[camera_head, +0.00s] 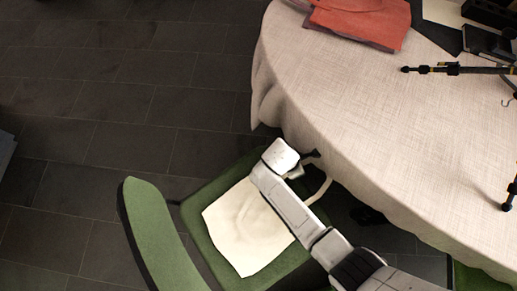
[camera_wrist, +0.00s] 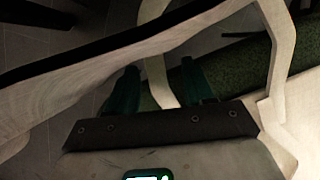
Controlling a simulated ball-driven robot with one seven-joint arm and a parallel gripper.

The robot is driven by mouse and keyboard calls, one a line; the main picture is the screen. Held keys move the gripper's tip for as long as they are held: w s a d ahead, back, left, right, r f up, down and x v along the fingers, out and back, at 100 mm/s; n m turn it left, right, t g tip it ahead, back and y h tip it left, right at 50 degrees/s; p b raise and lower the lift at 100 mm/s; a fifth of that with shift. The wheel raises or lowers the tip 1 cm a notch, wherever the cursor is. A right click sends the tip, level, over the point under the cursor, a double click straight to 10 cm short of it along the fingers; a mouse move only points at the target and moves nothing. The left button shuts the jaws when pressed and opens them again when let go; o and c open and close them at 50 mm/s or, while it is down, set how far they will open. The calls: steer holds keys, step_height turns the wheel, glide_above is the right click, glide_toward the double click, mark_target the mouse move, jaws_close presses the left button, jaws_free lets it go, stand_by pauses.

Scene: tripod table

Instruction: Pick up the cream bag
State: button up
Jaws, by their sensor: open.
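The cream bag (camera_head: 245,225) lies flat on the seat of a green chair (camera_head: 207,210) in the head view. A cream strap (camera_head: 322,188) curves out at its right, beside my arm. My gripper (camera_head: 312,156) is just above the seat's far edge, close to the tablecloth, and is partly hidden by my wrist. In the wrist view my gripper (camera_wrist: 156,84) is open, with a dark finger on each side. A cream strap (camera_wrist: 158,76) shows between the fingers; I cannot tell whether it touches them. My arm covers the bag's right edge.
A table (camera_head: 350,110) with a pale hanging cloth stands right beside my gripper. On it are folded red cloth (camera_head: 360,18) and a black tripod (camera_head: 455,69). The green chair back (camera_head: 160,235) rises left of the bag.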

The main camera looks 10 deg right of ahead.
jaws_close()
stand_by(0.3)
steer(key=shift+r, duration=0.4)
step_height(320, 180, up, 3)
steer(key=shift+p, duration=0.65)
steer(key=b, duration=0.2)
glide_above(248, 186)
steer(key=shift+f, duration=0.1)
